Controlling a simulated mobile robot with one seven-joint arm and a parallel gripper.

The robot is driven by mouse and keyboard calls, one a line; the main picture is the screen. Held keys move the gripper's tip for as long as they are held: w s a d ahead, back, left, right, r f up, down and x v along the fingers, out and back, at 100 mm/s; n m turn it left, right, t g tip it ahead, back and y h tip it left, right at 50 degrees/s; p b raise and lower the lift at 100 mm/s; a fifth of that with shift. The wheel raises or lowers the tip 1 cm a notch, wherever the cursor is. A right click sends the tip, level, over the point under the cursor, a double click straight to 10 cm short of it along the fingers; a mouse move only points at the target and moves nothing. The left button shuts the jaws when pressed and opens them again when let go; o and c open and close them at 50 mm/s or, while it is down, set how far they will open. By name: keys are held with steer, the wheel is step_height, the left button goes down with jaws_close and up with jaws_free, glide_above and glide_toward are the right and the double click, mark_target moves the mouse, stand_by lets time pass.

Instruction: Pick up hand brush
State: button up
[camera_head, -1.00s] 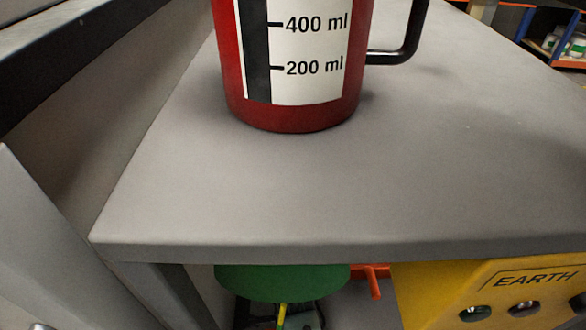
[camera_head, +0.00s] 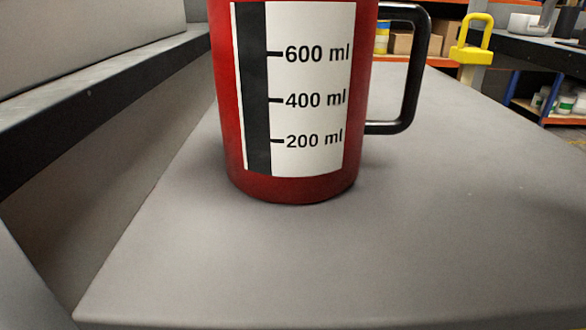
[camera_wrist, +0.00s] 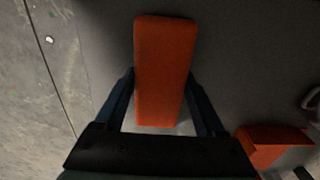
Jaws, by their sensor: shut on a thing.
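My gripper (camera_wrist: 161,78) shows in the wrist view, with its two dark fingers shut on the sides of an orange, oblong block. I take this block to be the hand brush (camera_wrist: 165,60). Its long side runs up the picture, and its lower end lies between the fingers near the palm. Bristles do not show, so I cannot tell which way they face. The head view shows neither my gripper nor the brush.
In the head view, a red measuring jug (camera_head: 290,188) with a black handle stands on a grey worktop (camera_head: 450,230). The worktop in front of it is clear. A dark-edged wall (camera_head: 90,95) runs along the left. Another orange thing (camera_wrist: 268,142) is at lower right in the wrist view.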

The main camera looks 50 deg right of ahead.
steer(key=shift+r, duration=0.1)
step_height(320, 180, up, 10)
steer(key=p, duration=0.7)
